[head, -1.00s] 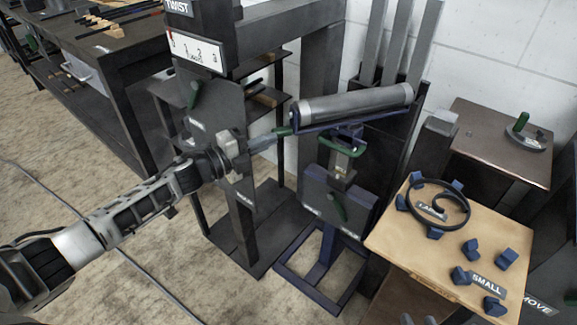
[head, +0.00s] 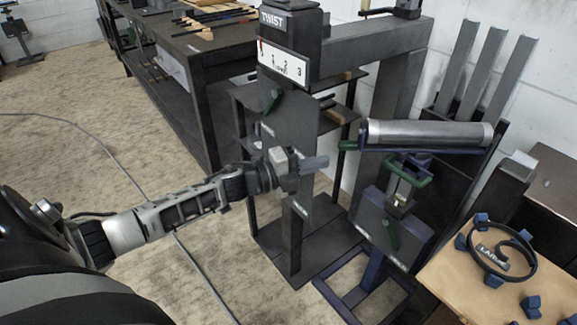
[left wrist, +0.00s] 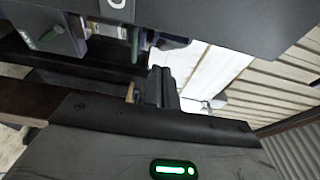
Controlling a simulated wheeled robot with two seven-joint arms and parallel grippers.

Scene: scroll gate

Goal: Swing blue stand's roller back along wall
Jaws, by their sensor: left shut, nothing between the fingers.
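The blue stand (head: 392,225) stands right of centre in the head view, its frame base on the floor. Its grey roller (head: 428,134) lies across the top on a blue arm, roughly level in the picture, with its right end toward the white wall. A green grip (head: 348,146) shows at the roller's left end, and a green looped handle (head: 409,170) sits below the roller. My left gripper (head: 318,163) is shut and empty, left of the green grip and apart from it in the picture. Its fingers show in the left wrist view (left wrist: 160,85). My right gripper is not in view.
The dark TWIST post (head: 290,20) with a numbered scale stands just behind my left gripper. Upright grey bars (head: 485,75) stand along the wall behind the roller. A wooden table (head: 455,285) with a black scroll is at lower right.

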